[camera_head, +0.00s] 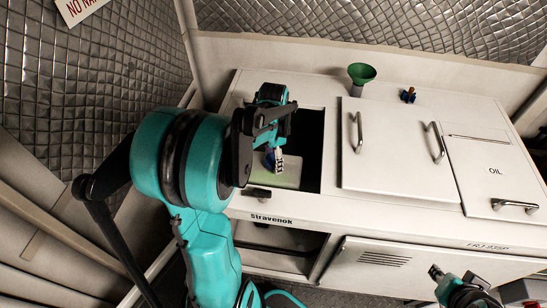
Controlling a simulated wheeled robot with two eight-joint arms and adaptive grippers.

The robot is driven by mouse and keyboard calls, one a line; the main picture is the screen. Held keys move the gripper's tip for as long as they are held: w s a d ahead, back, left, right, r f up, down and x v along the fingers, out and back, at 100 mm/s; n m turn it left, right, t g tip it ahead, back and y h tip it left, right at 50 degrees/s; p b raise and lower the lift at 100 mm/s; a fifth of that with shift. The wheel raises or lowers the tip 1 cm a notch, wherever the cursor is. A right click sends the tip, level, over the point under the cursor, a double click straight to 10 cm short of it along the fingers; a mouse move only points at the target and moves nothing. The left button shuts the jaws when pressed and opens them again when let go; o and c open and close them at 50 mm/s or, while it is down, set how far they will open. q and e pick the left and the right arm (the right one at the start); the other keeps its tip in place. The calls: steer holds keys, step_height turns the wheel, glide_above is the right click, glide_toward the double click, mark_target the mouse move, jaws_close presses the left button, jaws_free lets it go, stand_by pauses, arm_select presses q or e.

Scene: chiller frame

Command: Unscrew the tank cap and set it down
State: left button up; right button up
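My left gripper (278,162) reaches down into the open square hatch on the left of the white cabinet top. A small dark blue piece (269,157), perhaps the tank cap, shows right beside its fingers. The wrist and arm hide much of this spot, so I cannot tell whether the fingers are closed on it. A pale green surface (289,178), possibly the tank's top, lies below inside the hatch. My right gripper (435,272) is at the bottom right, in front of the cabinet and well away from the hatch; its fingers are too small to read.
A green funnel (362,74) and a small blue and brown fitting (408,95) stand at the back of the cabinet top. A closed lid with two handles (385,150) and the OIL lid (491,180) lie right of the hatch. A dark handle (257,193) is at the hatch's front.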

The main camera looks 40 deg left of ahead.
arm_select(q)
steer(key=m, duration=1.5)
steer(key=c, duration=1.2)
steer(key=shift+o, duration=0.2)
